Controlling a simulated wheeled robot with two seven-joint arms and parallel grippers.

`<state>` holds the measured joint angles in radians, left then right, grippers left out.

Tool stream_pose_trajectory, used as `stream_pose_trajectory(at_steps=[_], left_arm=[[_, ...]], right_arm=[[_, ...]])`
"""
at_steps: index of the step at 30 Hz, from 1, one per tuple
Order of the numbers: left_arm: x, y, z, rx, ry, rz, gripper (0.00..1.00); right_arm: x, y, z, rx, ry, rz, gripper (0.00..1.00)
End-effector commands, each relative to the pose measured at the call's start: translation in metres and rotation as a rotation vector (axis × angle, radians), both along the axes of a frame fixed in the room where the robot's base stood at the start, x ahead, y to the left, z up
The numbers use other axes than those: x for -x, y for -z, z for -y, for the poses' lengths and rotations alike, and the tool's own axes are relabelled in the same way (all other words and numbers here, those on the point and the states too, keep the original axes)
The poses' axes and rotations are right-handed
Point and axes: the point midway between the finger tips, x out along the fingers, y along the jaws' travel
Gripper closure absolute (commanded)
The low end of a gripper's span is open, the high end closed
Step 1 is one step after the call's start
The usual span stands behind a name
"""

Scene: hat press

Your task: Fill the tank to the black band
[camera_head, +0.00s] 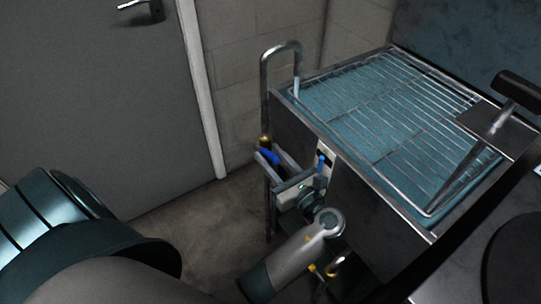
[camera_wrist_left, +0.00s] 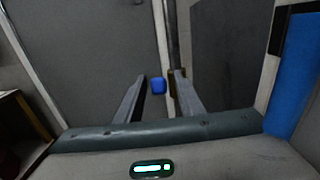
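The steel tank (camera_head: 300,125) holds bluish water (camera_head: 335,100) under a wire rack. A curved tap pipe (camera_head: 265,95) rises at its left end, and a pale blue stream (camera_head: 296,87) shows under its spout. A blue tap handle (camera_head: 269,157) sits on the pipe. My left gripper (camera_head: 272,160) is open around this handle; in the left wrist view the handle (camera_wrist_left: 158,86) lies between the fingers with gaps visible. A gauge with a blue column (camera_head: 321,164) is on the tank's side. Close up, the blue column (camera_wrist_left: 300,75) reaches beside the black band (camera_wrist_left: 279,31). My right gripper is out of view.
A grey door (camera_head: 100,90) with a handle and a white frame stands at the left. A lever with a black grip (camera_head: 517,90) stands over the tank's right end. Bare floor (camera_head: 190,215) shows between door and tank.

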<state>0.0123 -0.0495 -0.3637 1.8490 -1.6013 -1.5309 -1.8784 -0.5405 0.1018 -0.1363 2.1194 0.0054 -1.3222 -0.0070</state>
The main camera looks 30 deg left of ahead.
Motion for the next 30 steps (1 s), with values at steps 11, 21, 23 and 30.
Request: stream_pose_trajectory(at_steps=[11,21,23,30], left_arm=[[0.000,0.001,0.000,-0.006,-0.001,0.001,1.00],[0.002,0.022,0.003,-0.190,-0.003,0.070,1.00],[0.002,0.026,0.004,-0.233,-0.003,0.089,1.00],[0.002,0.037,0.005,-0.382,-0.003,0.156,1.00]], right_arm=[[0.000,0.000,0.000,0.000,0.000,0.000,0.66],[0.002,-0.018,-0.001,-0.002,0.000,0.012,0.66],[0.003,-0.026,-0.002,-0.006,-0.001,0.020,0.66],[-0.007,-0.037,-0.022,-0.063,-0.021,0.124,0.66]])
